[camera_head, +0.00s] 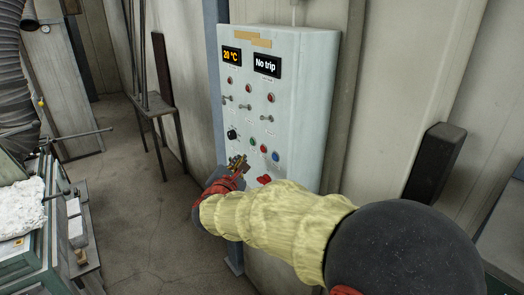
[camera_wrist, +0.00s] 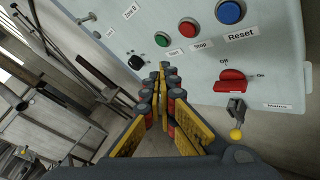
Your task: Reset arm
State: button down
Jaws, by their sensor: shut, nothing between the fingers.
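My gripper (camera_wrist: 163,82) is shut and empty, its fingertips together in front of the control panel (camera_head: 312,110). In the head view my gripper (camera_head: 238,163) is at the panel's lower left part, at the end of my arm in its yellow sleeve. The wrist view shows a green button (camera_wrist: 162,40), a red button (camera_wrist: 187,29) labelled Stop and a blue button (camera_wrist: 229,12) labelled Reset. A red rotary switch (camera_wrist: 232,81) labelled Mains is right of the fingers. I cannot tell whether the fingertips touch the panel.
The panel's displays read "20 °C" (camera_head: 232,56) and "No trip" (camera_head: 267,66). A black knob (camera_head: 232,134) and small toggles sit above the gripper. A yellow-tipped lever (camera_wrist: 237,125) is below the red switch. A green bench (camera_head: 40,262) stands left. The floor (camera_head: 150,215) between is clear.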

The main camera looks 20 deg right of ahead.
dwell(0.7)
jog(key=s+d+f+m+g+b, duration=0.2)
jog(key=s+d+f+m+g, duration=0.3)
jog(key=s+f, duration=0.45)
jog(key=s+d+f+m+g+b, duration=0.2)
jog(key=s+f+m+g, duration=0.2)
jog(key=s+f+m, duration=0.6)
jog(key=s+a+f+m+y+b, duration=0.2)
jog(key=s+f+m+y+b, duration=0.1)
jog(key=s+b, duration=0.6)
jog(key=s+a+f+m+y+b, duration=0.3)
jog(key=s+f+m+y+b, duration=0.1)
jog(key=s+b, duration=0.5)
notch_tip(320, 180, down, 3)
jog(key=shift+s+r+m, duration=0.1)
jog(key=shift+s+m, duration=0.5)
jog(key=shift+s, duration=0.5)
jog(key=shift+a, duration=0.15)
